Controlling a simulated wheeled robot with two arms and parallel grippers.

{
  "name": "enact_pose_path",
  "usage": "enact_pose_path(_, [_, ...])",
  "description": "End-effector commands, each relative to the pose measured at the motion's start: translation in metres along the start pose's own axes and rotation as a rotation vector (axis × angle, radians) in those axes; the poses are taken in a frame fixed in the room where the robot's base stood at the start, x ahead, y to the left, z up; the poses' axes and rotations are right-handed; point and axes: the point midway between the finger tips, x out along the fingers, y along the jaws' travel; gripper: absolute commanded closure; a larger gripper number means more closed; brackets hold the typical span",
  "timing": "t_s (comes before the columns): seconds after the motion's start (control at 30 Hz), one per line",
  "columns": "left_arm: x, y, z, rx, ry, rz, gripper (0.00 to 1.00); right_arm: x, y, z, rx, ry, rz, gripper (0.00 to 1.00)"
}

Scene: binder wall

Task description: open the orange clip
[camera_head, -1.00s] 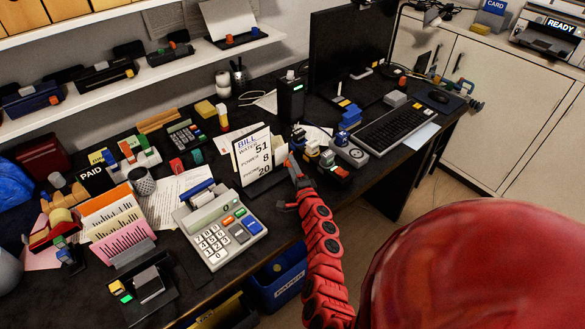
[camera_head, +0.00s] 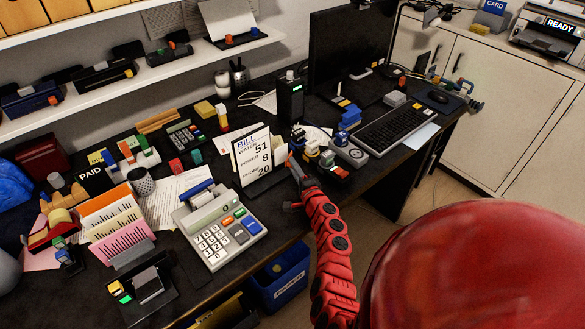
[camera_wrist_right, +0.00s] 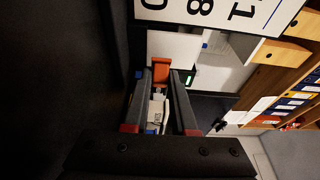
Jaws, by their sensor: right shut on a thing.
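The orange clip (camera_wrist_right: 161,72) shows in the right wrist view between the two dark fingers of my right gripper (camera_wrist_right: 160,92), which are shut on it. A pale, blurred part sits below it between the fingers. In the head view my right gripper (camera_head: 294,178) is at the right side of the white bill card (camera_head: 254,158), near the desk's front edge. The clip is small there and mostly hidden by the gripper, so I cannot tell how far its jaws are apart. My left gripper is not in view.
A calculator (camera_head: 219,228) stands left of my right gripper. Small coloured items and a keyboard (camera_head: 392,130) lie to the right. A black box (camera_head: 290,100) stands behind. A blue bin (camera_head: 281,280) is below the desk edge.

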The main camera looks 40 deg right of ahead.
Motion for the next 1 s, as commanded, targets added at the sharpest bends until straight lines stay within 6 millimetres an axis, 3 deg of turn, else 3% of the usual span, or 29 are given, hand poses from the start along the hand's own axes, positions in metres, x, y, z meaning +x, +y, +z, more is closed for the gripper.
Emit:
enact_pose_path(0.6, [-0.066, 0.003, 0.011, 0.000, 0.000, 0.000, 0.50, -0.002, 0.006, -0.029, -0.003, -0.385, 0.000, 1.00])
enact_pose_path(1.0, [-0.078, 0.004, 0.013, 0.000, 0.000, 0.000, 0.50, -0.001, 0.002, -0.032, 0.002, -0.460, 0.002, 1.00])
